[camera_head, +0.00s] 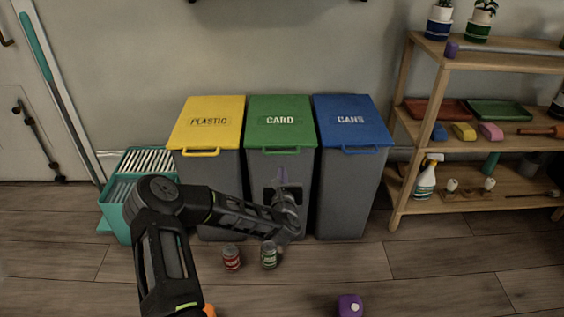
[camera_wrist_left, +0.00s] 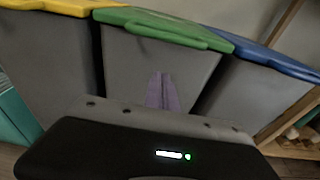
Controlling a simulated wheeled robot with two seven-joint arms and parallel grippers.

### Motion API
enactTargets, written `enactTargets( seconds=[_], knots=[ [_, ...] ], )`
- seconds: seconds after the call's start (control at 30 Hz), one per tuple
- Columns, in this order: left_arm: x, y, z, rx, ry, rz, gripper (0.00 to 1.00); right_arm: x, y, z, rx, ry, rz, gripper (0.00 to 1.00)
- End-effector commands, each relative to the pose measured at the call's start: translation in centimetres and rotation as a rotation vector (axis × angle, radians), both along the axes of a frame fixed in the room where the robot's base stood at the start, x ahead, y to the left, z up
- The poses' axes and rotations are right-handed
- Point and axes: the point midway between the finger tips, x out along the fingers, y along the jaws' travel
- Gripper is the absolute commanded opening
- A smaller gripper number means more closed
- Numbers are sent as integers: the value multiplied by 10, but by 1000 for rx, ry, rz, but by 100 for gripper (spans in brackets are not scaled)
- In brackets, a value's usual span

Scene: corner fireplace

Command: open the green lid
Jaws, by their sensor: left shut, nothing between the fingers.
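The green lid (camera_head: 281,121), marked CARD, lies closed on the middle grey bin (camera_head: 258,170), with a handle (camera_head: 280,150) along its front edge. In the left wrist view the green lid (camera_wrist_left: 165,27) crosses the top, with its handle bar at the front. My left gripper (camera_head: 282,175) is in front of the middle bin, below the lid's handle. Its purple fingers (camera_wrist_left: 162,90) are shut, empty and point up toward the lid, apart from the handle in the wrist view. My right gripper is not in view.
A yellow-lidded bin (camera_head: 208,122) stands left and a blue-lidded bin (camera_head: 351,122) right. A teal crate (camera_head: 118,215) is far left, a wooden shelf (camera_head: 440,207) right.

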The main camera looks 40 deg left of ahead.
Motion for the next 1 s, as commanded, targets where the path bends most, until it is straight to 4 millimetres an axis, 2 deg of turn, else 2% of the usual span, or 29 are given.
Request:
enactTargets(
  seconds=[0.1,0.13,0.23,0.4,0.83,1.0],
  knots=[
    [20,15,-7,1,-2,2,0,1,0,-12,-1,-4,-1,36],
    [21,16,-1,1,-3,1,0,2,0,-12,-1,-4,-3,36],
    [16,13,18,2,-2,0,0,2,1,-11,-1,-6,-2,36],
    [14,11,33,1,1,1,0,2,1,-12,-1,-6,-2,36],
    [13,10,37,0,1,1,0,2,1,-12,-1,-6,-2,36],
    [12,10,43,-6,8,0,0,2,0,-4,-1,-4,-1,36]
  ],
)
